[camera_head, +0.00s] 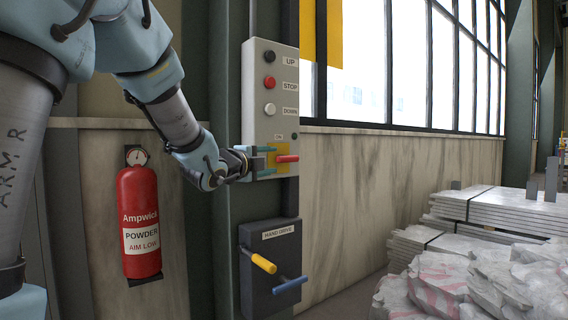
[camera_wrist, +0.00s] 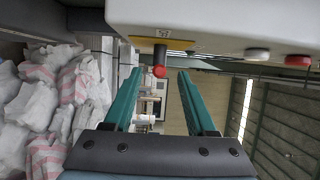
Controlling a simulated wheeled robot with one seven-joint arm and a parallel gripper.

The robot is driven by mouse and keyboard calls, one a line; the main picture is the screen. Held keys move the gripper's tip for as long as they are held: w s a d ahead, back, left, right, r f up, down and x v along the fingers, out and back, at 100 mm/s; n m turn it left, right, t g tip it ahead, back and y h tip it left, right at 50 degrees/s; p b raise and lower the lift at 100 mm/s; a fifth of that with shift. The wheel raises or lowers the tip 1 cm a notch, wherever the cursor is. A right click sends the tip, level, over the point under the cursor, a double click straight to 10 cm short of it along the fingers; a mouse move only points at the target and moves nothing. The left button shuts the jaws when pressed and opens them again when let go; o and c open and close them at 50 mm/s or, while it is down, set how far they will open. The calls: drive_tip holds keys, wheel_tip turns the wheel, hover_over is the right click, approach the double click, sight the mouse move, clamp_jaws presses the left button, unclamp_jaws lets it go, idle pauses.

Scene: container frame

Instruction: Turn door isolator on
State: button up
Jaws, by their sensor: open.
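The door isolator is a red handle (camera_head: 288,158) on a yellow plate (camera_head: 271,163), low on the grey control box. The handle sticks out to the right in the head view. My gripper (camera_head: 274,161) is open at the isolator, one teal finger above and one below the handle's level. In the wrist view the red handle end (camera_wrist: 160,71) appears between the two fingertips (camera_wrist: 160,74), with a gap on each side. I cannot tell how far the fingers reach along the handle. The yellow plate (camera_wrist: 174,44) shows behind it.
The control box (camera_head: 257,112) carries UP, STOP and DOWN buttons above the isolator. A HAND DRIVE box (camera_head: 261,295) with yellow and blue handles sits below. A fire extinguisher (camera_head: 138,205) hangs at left. Wrapped sacks (camera_head: 440,282) and stacked slabs (camera_head: 500,208) stand at right.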

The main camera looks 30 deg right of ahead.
sight(284, 159)
drive_tip(key=p+x, duration=0.1)
drive_tip(key=x, duration=0.7)
clamp_jaws()
idle(0.3)
